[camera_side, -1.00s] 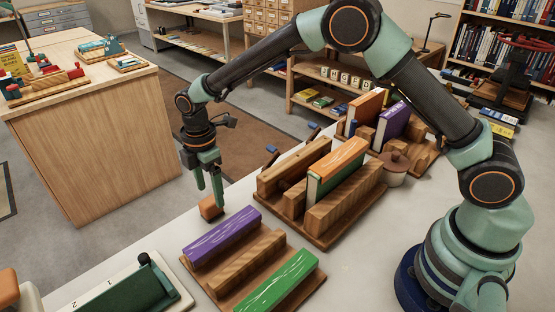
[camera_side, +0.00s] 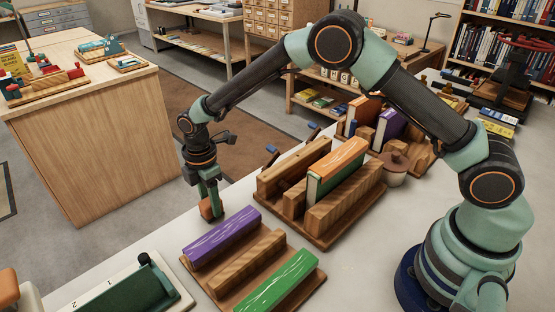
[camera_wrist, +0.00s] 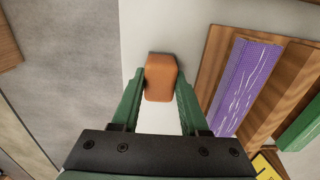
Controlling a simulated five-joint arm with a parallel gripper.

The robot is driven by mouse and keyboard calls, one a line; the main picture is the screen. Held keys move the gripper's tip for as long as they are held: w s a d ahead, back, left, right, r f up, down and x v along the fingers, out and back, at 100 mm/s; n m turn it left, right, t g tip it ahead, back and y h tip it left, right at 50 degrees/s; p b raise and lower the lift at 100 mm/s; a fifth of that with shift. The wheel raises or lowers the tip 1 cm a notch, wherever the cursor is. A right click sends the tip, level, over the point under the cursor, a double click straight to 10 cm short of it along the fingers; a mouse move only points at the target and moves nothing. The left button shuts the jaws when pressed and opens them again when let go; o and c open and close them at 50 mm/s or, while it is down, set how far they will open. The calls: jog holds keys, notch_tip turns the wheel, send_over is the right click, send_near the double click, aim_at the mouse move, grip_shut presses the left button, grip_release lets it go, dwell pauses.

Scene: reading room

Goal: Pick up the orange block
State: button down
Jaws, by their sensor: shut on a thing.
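The orange block (camera_side: 207,211) is a small wood-toned block near the far left edge of the pale table. My gripper (camera_side: 211,204) points down over it, with the fingers reaching along its sides. In the wrist view the block (camera_wrist: 161,77) sits between the two green fingertips of my gripper (camera_wrist: 161,85), which are shut on it. In the side view the fingers hide part of the block. I cannot tell whether its underside touches the table.
A wooden rack with a purple piece (camera_side: 223,236) and a green piece (camera_side: 276,281) lies close by the block. A larger wooden rack (camera_side: 347,212) holds an orange-topped book (camera_side: 337,167). A numbered white board (camera_side: 119,290) lies at the front left. Table edge is close.

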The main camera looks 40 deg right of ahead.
notch_tip(320, 180, up, 20)
dwell(0.6)
